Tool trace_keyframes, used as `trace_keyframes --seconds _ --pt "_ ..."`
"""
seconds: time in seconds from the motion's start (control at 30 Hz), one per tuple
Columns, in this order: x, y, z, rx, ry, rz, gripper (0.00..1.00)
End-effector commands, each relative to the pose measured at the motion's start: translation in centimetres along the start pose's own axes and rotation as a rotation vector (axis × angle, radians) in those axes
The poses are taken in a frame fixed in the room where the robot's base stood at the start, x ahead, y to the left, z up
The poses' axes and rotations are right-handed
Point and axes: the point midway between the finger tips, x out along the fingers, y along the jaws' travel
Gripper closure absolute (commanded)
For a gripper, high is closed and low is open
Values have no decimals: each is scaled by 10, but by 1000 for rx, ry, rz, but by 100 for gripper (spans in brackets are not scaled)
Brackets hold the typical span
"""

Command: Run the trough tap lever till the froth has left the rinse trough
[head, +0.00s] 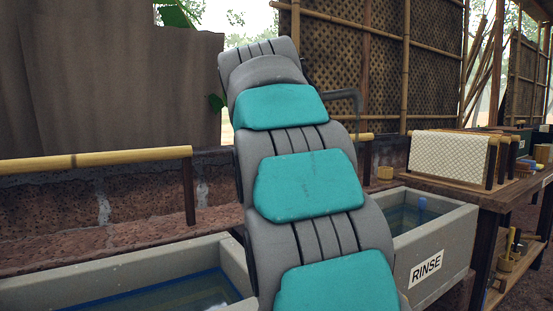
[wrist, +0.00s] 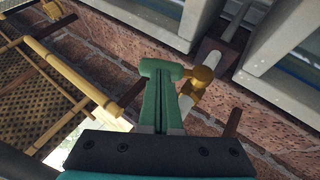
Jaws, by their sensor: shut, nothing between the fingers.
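The rinse trough (head: 447,252), a grey box labelled RINSE, stands right of my arm in the head view. Bluish water and a blue upright piece (head: 422,208) show inside; my arm hides its left part, and I see no clear froth in the visible part. In the wrist view my gripper (wrist: 162,68) has green fingers, shut and empty. A brass-coloured fitting (wrist: 203,75) on a white pipe (wrist: 235,50) appears just right of the fingertips; I cannot tell whether they touch. No lever is clearly distinguishable. The gripper is hidden in the head view.
Another grey trough (head: 95,285) with water stands at the left, with a whitish patch near the bottom edge. A bamboo rail (head: 95,160) runs behind it. A wooden table (head: 475,190) with a patterned white cloth (head: 450,152) stands at the right. A brick wall (wrist: 255,95) lies behind the fingers.

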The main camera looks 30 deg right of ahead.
Motion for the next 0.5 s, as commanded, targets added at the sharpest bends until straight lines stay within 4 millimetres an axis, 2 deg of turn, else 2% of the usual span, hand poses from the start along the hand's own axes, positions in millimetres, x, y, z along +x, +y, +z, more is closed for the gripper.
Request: trace_keyframes --seconds 0.2,0.5 --pt "3 4 2 6 0 -8 100" --pt "13 7 6 63 -1 -123 100"
